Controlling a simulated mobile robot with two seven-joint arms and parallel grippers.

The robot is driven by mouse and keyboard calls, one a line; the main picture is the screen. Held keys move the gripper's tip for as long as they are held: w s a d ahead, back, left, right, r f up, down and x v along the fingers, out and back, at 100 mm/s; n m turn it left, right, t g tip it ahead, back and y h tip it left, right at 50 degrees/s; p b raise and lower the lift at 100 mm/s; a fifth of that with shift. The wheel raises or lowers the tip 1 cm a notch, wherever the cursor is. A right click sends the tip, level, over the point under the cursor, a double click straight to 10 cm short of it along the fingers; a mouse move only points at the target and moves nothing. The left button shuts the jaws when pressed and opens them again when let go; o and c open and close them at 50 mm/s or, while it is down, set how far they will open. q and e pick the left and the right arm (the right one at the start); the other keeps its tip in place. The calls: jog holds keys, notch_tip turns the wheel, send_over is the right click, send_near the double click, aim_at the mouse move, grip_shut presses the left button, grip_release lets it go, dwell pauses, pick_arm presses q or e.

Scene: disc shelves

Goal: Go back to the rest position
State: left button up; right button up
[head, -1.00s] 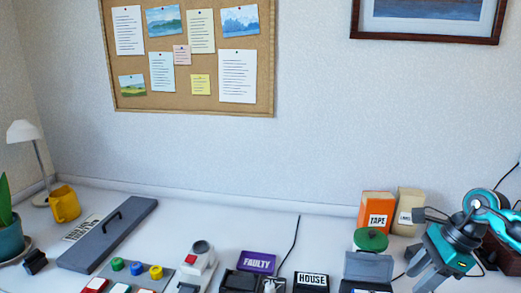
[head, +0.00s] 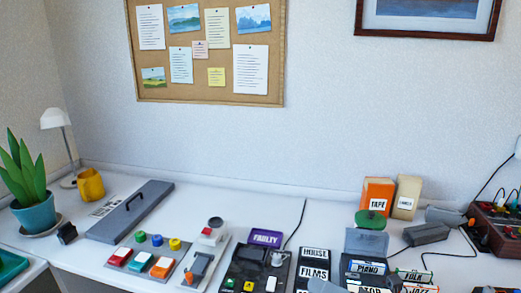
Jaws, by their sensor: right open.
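Only a small light-grey piece at the bottom edge of the head view looks like the tip of my right gripper (head: 322,286). It is in front of the labelled cases, and most of this gripper is out of frame. Nothing shows held in it. My left gripper is not in view. The desk (head: 205,195) carries several labelled cases, among them HOUSE (head: 315,253), FILMS (head: 313,273), PIANO (head: 367,267) and FAULTY (head: 266,237).
A button panel (head: 145,257) and a grey plate with a handle (head: 130,211) are at the left. Grey cabled devices (head: 425,234) and a red-brown box (head: 497,228) are at the right.

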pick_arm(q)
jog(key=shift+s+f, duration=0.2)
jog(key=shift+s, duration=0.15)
pick_arm(e)
jog(key=s+d+f+m+h, duration=0.2)
jog(key=s+f+m+h, duration=0.4)
jog(key=m, duration=0.9)
jog(key=s+d+f+m+h, duration=0.3)
jog(key=s+f+m+h, duration=0.4)
jog(key=f+m, duration=0.5)
jog(key=s+m, duration=0.1)
jog(key=m, duration=0.3)
jog(key=shift+d+t+h, duration=0.3)
jog(key=shift+d, duration=0.05)
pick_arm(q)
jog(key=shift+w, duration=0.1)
